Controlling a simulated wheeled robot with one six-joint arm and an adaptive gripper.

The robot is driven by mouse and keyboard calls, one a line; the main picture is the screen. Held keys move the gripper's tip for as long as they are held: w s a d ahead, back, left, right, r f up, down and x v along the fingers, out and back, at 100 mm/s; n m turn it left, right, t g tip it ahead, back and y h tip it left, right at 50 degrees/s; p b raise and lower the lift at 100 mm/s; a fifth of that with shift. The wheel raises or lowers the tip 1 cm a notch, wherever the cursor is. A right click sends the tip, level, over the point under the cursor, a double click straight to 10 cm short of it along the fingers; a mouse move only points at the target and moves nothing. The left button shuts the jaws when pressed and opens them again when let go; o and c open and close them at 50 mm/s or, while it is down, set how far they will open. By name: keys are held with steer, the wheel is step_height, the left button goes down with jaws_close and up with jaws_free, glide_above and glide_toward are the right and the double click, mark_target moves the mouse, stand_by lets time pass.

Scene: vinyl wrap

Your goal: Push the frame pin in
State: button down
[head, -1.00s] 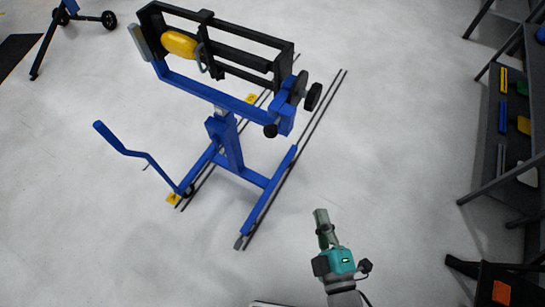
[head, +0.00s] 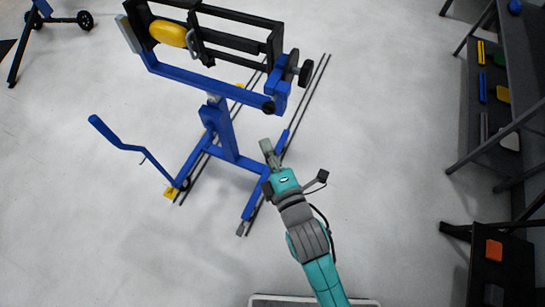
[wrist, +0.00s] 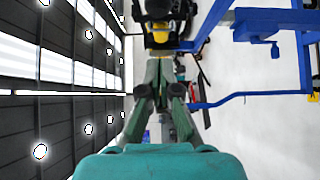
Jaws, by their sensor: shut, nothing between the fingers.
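A blue stand holds a black rectangular frame (head: 235,14) at its top. Black round knobs (head: 304,70) sit at the frame's right end, and a smaller black knob (head: 268,107) is on the blue bracket below them. I cannot tell which of these is the frame pin. My gripper (head: 265,144) is shut and empty, pointing up toward the stand, in the picture just below the small knob and apart from it. In the wrist view my shut fingers (wrist: 165,68) point at black parts with a yellow patch (wrist: 160,34).
The blue stand (head: 226,135) has floor legs, a bent blue lever (head: 118,143) at left and dark rails on the floor. A yellow oval part (head: 168,33) is on the frame. Dark shelves (head: 480,140) stand at right. The floor between is clear.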

mark_target(263, 111)
steer(key=shift+w+a, duration=0.15)
steer(key=shift+w, duration=1.8)
steer(key=shift+w+a, duration=0.1)
steer(key=shift+w, duration=1.85)
